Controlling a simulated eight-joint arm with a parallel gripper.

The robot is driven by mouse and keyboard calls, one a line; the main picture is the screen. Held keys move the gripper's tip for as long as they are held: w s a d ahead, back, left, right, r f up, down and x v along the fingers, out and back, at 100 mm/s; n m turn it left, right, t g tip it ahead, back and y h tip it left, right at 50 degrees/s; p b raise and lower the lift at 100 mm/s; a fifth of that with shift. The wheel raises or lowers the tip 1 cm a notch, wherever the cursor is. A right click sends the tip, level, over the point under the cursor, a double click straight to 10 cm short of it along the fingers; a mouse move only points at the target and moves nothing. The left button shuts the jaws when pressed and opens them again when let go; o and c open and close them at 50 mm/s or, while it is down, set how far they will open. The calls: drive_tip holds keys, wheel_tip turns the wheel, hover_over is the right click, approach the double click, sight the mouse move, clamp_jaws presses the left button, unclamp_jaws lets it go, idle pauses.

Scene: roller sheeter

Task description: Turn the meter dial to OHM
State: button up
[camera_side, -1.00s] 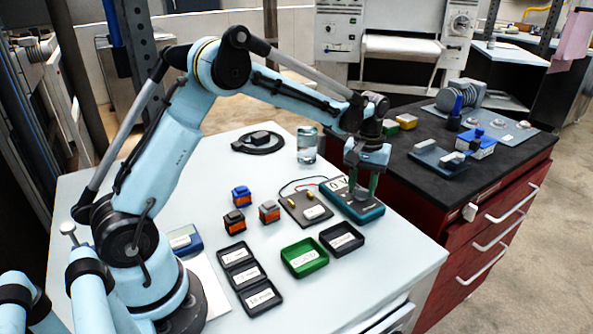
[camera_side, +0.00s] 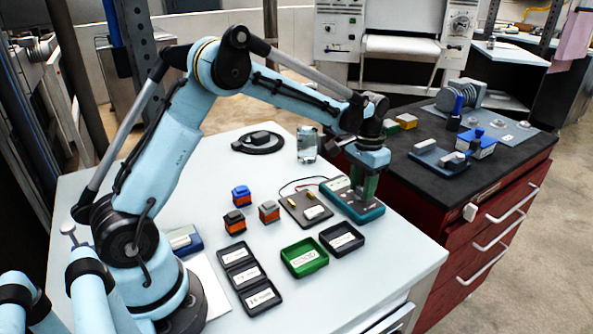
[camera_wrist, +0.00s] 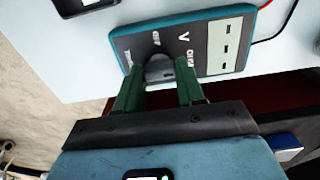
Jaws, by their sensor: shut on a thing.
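The meter (camera_side: 374,213) is a teal-edged grey box lying on the white table. In the wrist view the meter (camera_wrist: 222,28) shows a V mark and other small labels around its dark dial (camera_wrist: 160,68). My gripper (camera_wrist: 160,82) points down at the meter, with its green fingers on either side of the dial, shut on it. In the side view my gripper (camera_side: 366,194) hides the dial. The dial's pointer is not clear, so I cannot tell which mark it faces.
A small board (camera_side: 292,205) wired to the meter lies just left of it. A green tray (camera_side: 304,268), a black tray (camera_side: 342,250) and small blocks (camera_side: 241,196) are nearby. The red cabinet's dark top (camera_side: 440,185) is close on the right.

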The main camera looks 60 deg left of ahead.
sight(362, 188)
idle(0.4)
drive_tip(key=o, duration=1)
drive_tip(key=shift+o, duration=0.2)
drive_tip(key=shift+r, duration=0.1)
wheel_tip(362, 188, up, 12)
